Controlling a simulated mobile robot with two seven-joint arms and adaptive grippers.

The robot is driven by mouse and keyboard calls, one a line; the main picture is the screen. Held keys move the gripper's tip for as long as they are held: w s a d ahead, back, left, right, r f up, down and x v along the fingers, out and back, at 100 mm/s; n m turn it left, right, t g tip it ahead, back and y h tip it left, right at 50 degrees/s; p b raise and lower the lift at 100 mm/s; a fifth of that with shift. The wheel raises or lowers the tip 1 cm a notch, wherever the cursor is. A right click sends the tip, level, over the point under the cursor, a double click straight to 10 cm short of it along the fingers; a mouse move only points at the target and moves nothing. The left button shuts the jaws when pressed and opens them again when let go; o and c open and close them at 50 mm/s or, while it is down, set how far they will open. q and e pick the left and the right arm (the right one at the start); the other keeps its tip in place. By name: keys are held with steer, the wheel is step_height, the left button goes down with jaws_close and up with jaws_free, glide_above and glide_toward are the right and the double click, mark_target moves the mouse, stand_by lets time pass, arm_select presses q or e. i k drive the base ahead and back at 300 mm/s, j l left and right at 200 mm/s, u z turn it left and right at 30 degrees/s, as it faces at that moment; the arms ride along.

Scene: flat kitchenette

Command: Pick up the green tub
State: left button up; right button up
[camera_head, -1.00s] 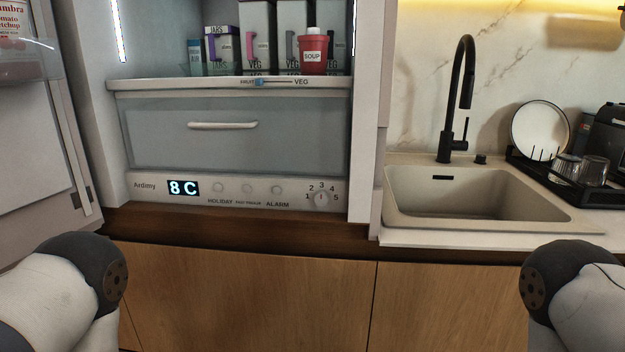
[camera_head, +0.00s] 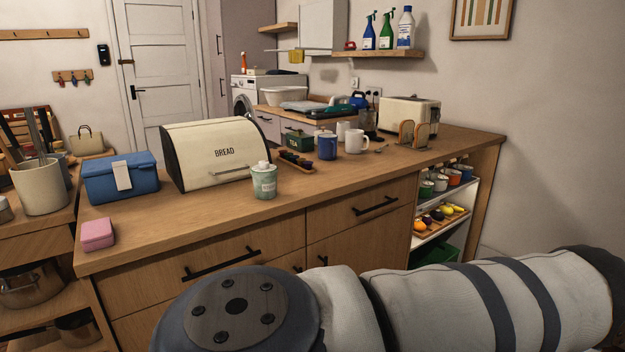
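A pale green tub with a white lid (camera_head: 264,182) stands upright on the wooden counter, in front of the right end of the cream bread bin. A small dark green box (camera_head: 299,141) stands farther back on the same counter, left of a blue mug. A green container (camera_head: 435,254) shows partly on the bottom of the open shelf unit. One of my arm links fills the lower right of the view, nearer than the counter. Neither of my grippers shows.
The cream bread bin (camera_head: 219,153) and a blue lunch box (camera_head: 121,177) stand left of the tub. A pink box (camera_head: 97,234) sits at the counter's left front corner. A dark tray (camera_head: 296,163) is just behind the tub. The counter front right of the tub is clear.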

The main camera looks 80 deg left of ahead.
mark_target(264, 181)
steer(key=u, duration=2.95)
